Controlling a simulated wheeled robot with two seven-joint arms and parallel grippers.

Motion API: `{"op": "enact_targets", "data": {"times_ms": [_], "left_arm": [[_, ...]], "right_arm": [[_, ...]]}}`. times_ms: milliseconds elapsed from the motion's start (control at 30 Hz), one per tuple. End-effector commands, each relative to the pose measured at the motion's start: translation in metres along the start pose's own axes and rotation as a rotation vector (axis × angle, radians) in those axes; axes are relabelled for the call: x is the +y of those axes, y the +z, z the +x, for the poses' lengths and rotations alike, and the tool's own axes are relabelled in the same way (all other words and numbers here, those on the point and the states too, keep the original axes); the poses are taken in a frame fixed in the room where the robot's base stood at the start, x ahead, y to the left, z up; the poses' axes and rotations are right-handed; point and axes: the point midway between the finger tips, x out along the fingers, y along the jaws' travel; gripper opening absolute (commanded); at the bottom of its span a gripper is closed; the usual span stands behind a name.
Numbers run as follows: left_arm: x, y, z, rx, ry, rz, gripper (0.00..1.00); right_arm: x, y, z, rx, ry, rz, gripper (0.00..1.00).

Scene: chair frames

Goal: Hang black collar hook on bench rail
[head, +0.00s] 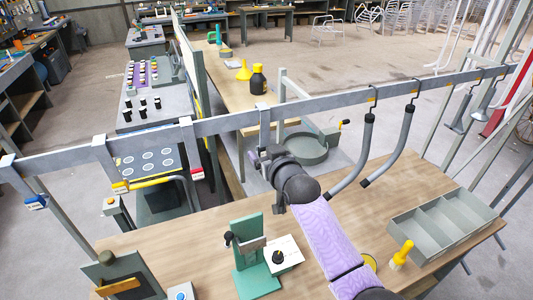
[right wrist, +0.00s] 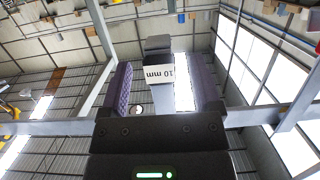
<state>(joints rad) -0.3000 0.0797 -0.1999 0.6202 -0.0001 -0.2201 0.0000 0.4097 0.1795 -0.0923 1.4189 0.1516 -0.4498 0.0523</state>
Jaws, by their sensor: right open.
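The grey bench rail (head: 330,103) crosses the head view from lower left to upper right. A grey hanger (head: 263,118) sits over the rail near its middle. My right gripper (head: 262,155) is at this hanger's lower end, just below the rail. In the right wrist view its two purple fingers stand apart (right wrist: 163,90), on either side of a grey upright piece with a white "10 mm" label (right wrist: 160,73). The gripper is open, with gaps beside that piece. I cannot make out a black collar on the hanger. My left gripper is not in view.
Two dark hooks with grey tubes (head: 366,130) hang on the rail to the right. Other hangers (head: 188,135) with coloured tags are to the left. The wooden bench (head: 180,235) holds a green stand (head: 252,262) and a grey divided tray (head: 440,228). A round grey pan (head: 305,150) is behind.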

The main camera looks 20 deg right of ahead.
Motion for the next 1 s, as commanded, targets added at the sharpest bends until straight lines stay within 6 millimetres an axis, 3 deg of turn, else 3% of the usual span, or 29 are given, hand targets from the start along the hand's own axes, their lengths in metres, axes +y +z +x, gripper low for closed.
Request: {"op": "enact_targets", "data": {"times_ms": [167,567,733,1000], "left_arm": [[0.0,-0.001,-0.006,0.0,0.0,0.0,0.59],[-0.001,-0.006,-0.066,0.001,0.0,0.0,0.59],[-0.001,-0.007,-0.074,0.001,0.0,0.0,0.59],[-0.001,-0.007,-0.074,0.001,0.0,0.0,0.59]], "right_arm": [[0.0,-0.002,-0.004,-0.002,0.0,0.0,0.81],[0.0,-0.006,-0.058,-0.002,0.0,0.0,0.81],[0.0,-0.003,-0.077,-0.001,0.0,0.0,0.81],[0.0,0.0,-0.08,0.0,0.0,0.0,0.81]]}}
